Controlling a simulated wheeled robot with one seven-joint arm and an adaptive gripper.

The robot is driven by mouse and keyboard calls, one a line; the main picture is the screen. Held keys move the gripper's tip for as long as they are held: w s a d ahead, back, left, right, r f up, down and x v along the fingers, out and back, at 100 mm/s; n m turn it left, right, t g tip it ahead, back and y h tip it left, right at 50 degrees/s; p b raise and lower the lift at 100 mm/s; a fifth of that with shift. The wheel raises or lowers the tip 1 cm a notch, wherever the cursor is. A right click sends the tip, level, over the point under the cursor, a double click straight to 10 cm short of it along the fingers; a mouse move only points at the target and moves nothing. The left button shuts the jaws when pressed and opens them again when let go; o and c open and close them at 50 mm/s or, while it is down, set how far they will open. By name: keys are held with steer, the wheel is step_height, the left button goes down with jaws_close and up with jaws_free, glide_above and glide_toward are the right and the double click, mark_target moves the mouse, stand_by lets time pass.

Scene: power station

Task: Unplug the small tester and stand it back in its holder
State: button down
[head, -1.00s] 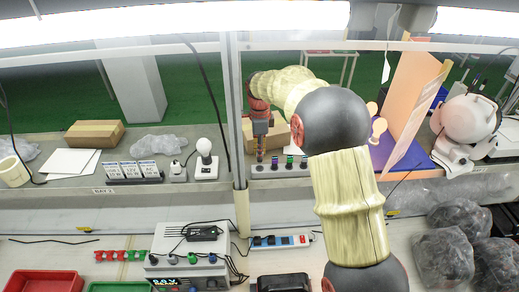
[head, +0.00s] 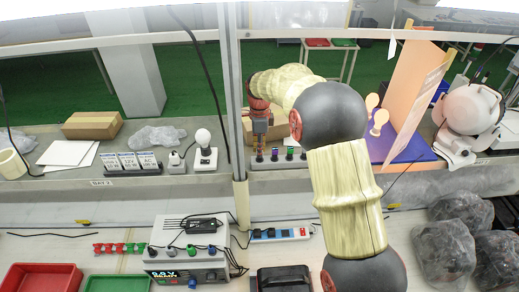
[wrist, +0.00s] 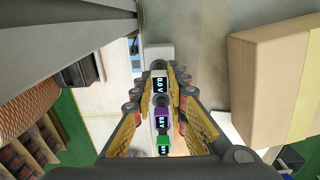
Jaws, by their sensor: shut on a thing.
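My gripper (wrist: 163,88) is shut on a small tester (wrist: 159,83) with a white body and a dark display reading about 0.0 V. In the head view my gripper (head: 260,143) is over the left end of a pale holder (head: 272,168) on the shelf. Other testers with coloured tops, one purple (wrist: 162,121) and one green (wrist: 165,146), stand in a row with the held one in the wrist view. The lower end of the held tester is hidden, so I cannot tell whether it is seated in the holder.
A lamp (head: 203,150) and labelled boxes (head: 132,163) stand left on the shelf. A cardboard box (wrist: 268,83) is beside my gripper. An orange panel (head: 413,92) stands to the right. A power supply (head: 184,258) and socket strip (head: 281,234) are on the lower bench.

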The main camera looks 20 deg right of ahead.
stand_by(0.6)
steer(key=c, duration=1.7)
jaws_free()
